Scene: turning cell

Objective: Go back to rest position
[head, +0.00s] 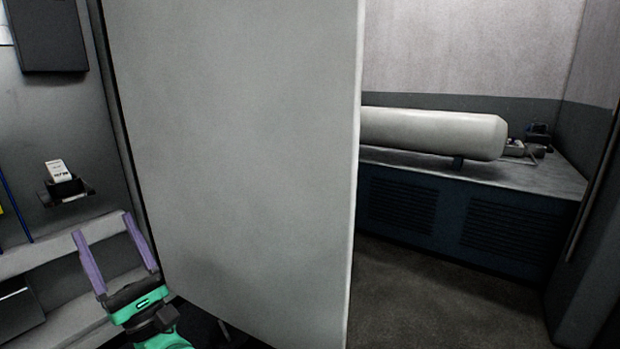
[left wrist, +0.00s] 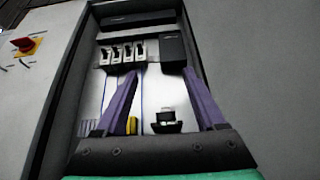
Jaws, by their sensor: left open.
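My left gripper (head: 108,258) shows at the lower left of the head view, with two purple fingers on a black and green body. The fingers are spread apart with nothing between them. In the left wrist view the same open fingers (left wrist: 160,98) point toward an open cabinet (left wrist: 92,48). A large grey door panel (head: 235,150) stands just right of the gripper in the head view. I cannot tell whether the gripper touches it. My right gripper is not in view.
A white device in a black holder (head: 65,187) is on the cabinet's back wall. A red knob on a yellow plate (left wrist: 27,44) is left of the cabinet. Behind the panel, a pale tank (head: 435,132) lies on a dark vented base (head: 460,215). Floor (head: 440,290) shows clear at right.

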